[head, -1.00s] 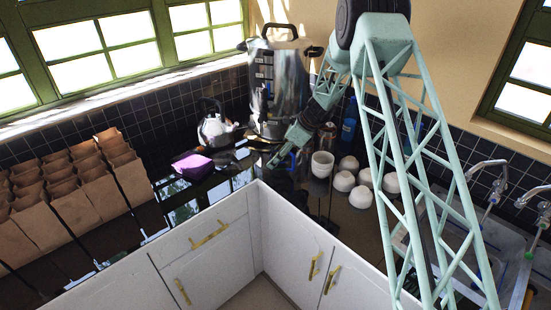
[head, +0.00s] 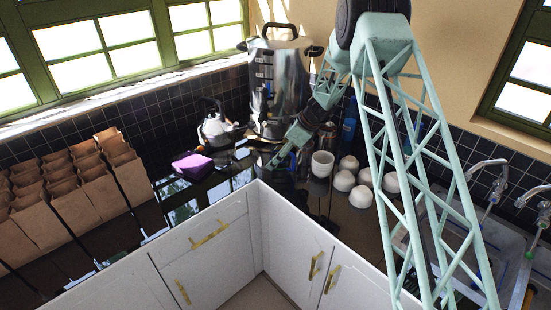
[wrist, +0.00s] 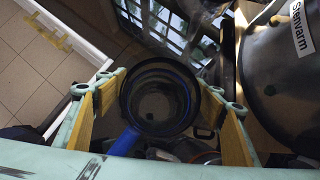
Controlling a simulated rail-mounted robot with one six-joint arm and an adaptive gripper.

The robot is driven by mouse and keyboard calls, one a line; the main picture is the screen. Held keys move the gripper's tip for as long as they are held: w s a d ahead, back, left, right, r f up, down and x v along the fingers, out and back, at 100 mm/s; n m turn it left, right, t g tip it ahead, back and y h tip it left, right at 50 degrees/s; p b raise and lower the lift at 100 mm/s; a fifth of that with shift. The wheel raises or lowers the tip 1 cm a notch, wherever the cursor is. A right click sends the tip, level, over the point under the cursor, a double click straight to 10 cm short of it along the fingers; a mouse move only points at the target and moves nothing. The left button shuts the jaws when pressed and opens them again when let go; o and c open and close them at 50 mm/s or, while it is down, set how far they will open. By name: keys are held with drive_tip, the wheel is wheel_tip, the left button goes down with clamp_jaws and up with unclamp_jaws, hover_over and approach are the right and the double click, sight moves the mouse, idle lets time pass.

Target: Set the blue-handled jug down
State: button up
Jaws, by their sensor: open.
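The blue-handled jug (wrist: 160,98) is in the middle of the wrist view, a dark round vessel seen from above into its mouth. Its blue handle (wrist: 126,141) points to the lower left. My gripper (wrist: 165,85) is open, with a yellow-padded finger on each side of the jug. In the head view my gripper (head: 278,160) is low over the dark counter, in front of the steel urn. The jug's dark body is hard to pick out there, and I cannot see its base clearly.
The large steel urn (head: 290,80) stands close behind my gripper. A kettle (head: 216,128) and a purple block (head: 192,164) are to the left. White stacked cups (head: 322,164) and several white bowls (head: 344,181) are to the right. The counter's front edge is near.

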drive_tip(key=v, duration=1.2)
drive_tip(key=shift+r, duration=0.1)
drive_tip(key=shift+r, duration=0.1)
idle(0.7)
